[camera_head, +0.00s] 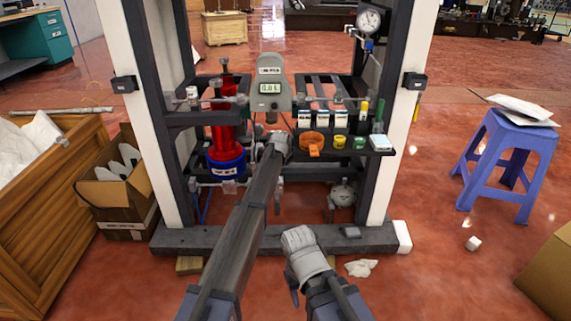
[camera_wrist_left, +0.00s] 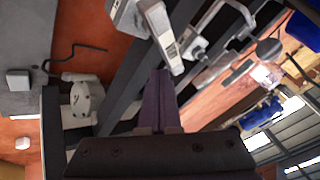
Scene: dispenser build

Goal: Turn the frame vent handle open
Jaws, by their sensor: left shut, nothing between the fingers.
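My left arm reaches up the middle of the head view to the dispenser frame (camera_head: 378,238). Its gripper (camera_head: 274,140) is below the grey display unit (camera_head: 270,88), its tips mostly hidden. In the left wrist view the two dark fingers (camera_wrist_left: 163,88) are together and empty. Pale grey fittings (camera_wrist_left: 172,35) with a flat bar are just beyond the tips; I cannot tell whether they touch. I cannot tell for sure which fitting is the frame vent handle. My right gripper (camera_head: 298,242) is low in front of the frame's base, its fingers not clear.
A red cylinder with a blue base (camera_head: 226,130) stands left in the frame. A dark shelf (camera_head: 376,148) with small bottles and cups is right of my left gripper. A gauge (camera_head: 369,21) hangs upper right. A purple stool (camera_head: 507,160) stands right; a carton (camera_head: 118,195) stands left.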

